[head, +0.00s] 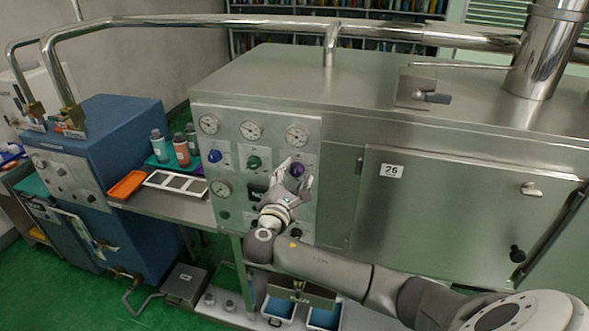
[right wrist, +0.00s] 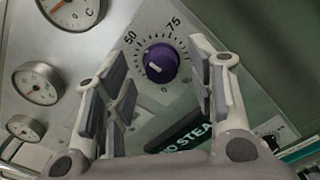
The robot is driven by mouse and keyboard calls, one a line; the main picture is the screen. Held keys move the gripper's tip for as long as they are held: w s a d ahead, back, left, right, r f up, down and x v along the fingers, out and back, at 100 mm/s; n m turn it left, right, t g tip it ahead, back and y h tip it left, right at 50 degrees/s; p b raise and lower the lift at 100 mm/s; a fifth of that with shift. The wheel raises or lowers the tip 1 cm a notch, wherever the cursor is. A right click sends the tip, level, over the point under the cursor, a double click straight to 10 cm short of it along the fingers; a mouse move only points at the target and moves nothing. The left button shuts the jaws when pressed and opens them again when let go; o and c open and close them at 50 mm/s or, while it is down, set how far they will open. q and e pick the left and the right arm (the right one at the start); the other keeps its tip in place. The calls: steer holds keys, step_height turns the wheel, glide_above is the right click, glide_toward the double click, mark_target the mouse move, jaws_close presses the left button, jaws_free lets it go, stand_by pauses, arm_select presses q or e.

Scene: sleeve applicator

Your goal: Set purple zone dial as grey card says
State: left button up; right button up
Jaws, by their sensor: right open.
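The purple dial (right wrist: 162,63) sits on the steel panel, between the open fingers of my right gripper (right wrist: 166,82) and beyond their tips, apparently untouched. Its white mark is on its left side; the printed scale shows 50 at upper left and 75 at upper right. The exact setting is hard to read. In the head view, my right gripper (head: 296,176) is in front of this purple dial (head: 297,169) and partly hides it. A white frame with grey panels (head: 176,182) lies on the side shelf; I cannot tell whether it is the grey card. My left gripper is out of view.
A blue-violet knob (head: 215,156) and a green knob (head: 254,162) are left of the purple dial, with gauges (head: 251,130) above. A dark sign (right wrist: 190,135) reading "NO STEA…" is below the dial. Bottles (head: 181,150) and an orange tray (head: 127,185) stand at left.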

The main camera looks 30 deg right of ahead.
steer(key=shift+w+d, duration=0.45)
steer(key=shift+d, duration=0.15)
steer(key=shift+a, duration=0.1)
steer(key=c, duration=1)
steer(key=shift+f+m+b, duration=0.2)
steer(key=shift+m+b, duration=0.5)
steer(key=shift+f+m+b, duration=0.15)
steer(key=shift+m+b, duration=0.55)
steer(key=m+b, duration=0.9)
steer(key=shift+f, duration=0.2)
steer(key=m+b, duration=0.9)
steer(key=shift+f, duration=0.1)
steer(key=m+b, duration=0.3)
steer(key=shift+m+b, duration=1.1)
steer(key=shift+m, duration=0.5)
steer(key=shift+r, duration=0.2)
